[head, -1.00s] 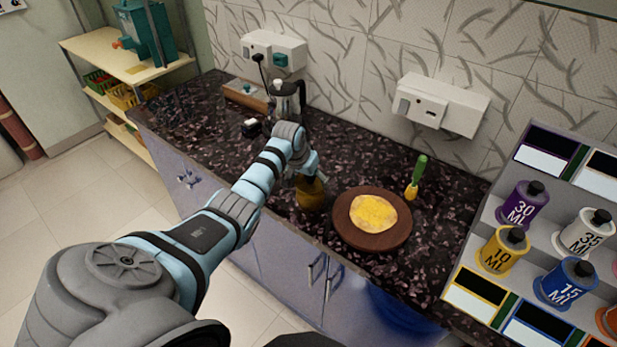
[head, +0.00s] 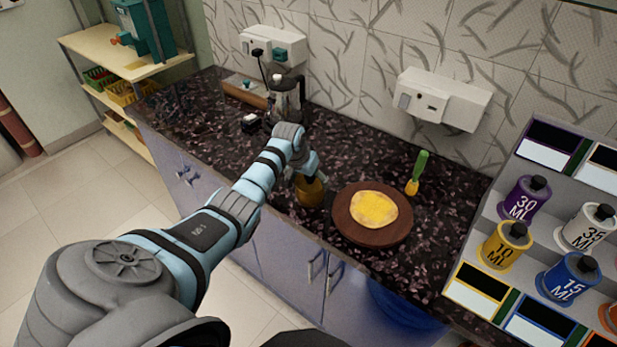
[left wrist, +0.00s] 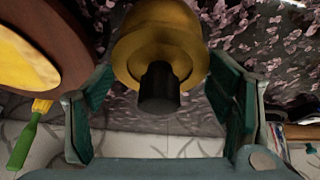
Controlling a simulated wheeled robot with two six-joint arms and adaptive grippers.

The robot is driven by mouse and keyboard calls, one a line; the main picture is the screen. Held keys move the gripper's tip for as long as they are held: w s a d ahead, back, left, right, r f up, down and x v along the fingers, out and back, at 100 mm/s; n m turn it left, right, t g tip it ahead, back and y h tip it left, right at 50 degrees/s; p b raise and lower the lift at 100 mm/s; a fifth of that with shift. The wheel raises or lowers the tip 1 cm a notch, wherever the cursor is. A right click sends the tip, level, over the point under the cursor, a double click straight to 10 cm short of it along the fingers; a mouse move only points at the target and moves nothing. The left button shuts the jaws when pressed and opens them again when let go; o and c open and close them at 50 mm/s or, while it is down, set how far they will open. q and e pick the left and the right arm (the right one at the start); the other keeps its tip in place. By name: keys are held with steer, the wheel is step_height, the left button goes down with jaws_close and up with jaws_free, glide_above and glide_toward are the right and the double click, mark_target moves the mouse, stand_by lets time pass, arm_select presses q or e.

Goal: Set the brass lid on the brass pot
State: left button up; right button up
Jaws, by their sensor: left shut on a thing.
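The brass pot (head: 311,193) stands on the dark speckled counter near its front edge, left of the round wooden board. In the left wrist view the pot (left wrist: 160,22) shows at the top middle. The brass lid (left wrist: 187,58), with a black knob, lies over the pot's mouth in that view; I cannot tell whether a small gap is left between them. The gripper hides most of the lid in the head view. My right gripper is not in view.
The wooden board (head: 345,226) with a yellow flat piece (head: 374,209) is close on the right. A green-handled brush (head: 419,172) lies behind it. A coffee pot (head: 285,100) stands at the back left. A rack of labelled bottles (head: 487,222) is at the right.

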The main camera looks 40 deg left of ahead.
arm_select(q)
steer(key=shift+f, duration=0.4)
stand_by(0.4)
steer(key=o, duration=1.4)
steer(key=shift+c, duration=0.2)
steer(key=shift+o, duration=0.2)
